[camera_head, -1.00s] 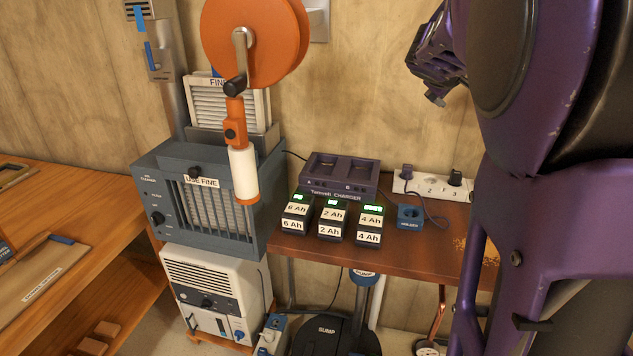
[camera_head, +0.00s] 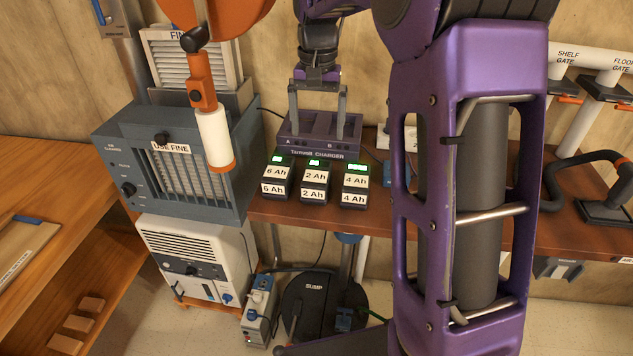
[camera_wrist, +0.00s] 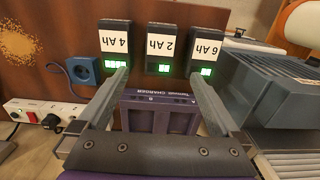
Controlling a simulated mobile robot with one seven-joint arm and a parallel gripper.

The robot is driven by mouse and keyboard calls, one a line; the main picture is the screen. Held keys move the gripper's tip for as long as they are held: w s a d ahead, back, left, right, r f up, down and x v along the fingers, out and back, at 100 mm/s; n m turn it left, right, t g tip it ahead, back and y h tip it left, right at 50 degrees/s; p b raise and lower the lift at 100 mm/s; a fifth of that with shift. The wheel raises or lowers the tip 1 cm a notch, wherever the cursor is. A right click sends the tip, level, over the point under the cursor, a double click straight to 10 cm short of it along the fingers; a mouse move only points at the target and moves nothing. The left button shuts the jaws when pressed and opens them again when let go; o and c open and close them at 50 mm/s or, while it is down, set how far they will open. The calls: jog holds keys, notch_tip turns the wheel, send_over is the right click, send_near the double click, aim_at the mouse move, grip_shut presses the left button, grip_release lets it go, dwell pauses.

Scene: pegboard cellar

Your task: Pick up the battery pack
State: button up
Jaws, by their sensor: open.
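Three black battery packs stand in a row on the brown bench. In the head view they are the 6 Ah pack (camera_head: 275,188) at left, the 2 Ah pack (camera_head: 314,194) in the middle and the 4 Ah pack (camera_head: 354,198) at right. Each has a lit green display. My gripper (camera_head: 317,136) is open and empty, pointing down above the charger (camera_head: 320,146) behind the packs. In the wrist view, the 4 Ah (camera_wrist: 115,43), 2 Ah (camera_wrist: 165,45) and 6 Ah (camera_wrist: 207,48) packs appear beyond my fingertips (camera_wrist: 159,76), reversed left to right.
The blue-grey air cleaner (camera_head: 180,160) stands close left of the packs. An orange handle with a white grip (camera_head: 215,138) hangs in front of it. A blue holder (camera_wrist: 82,70) and a white power strip (camera_wrist: 45,113) lie beside the 4 Ah pack. My arm hides part of the bench.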

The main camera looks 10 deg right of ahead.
aim_at(317, 171)
notch_tip(317, 171, down, 13)
jog(key=shift+w+b, duration=0.1)
jog(key=shift+b, duration=0.85)
jog(key=shift+r, duration=0.1)
jog(key=c, duration=1.2)
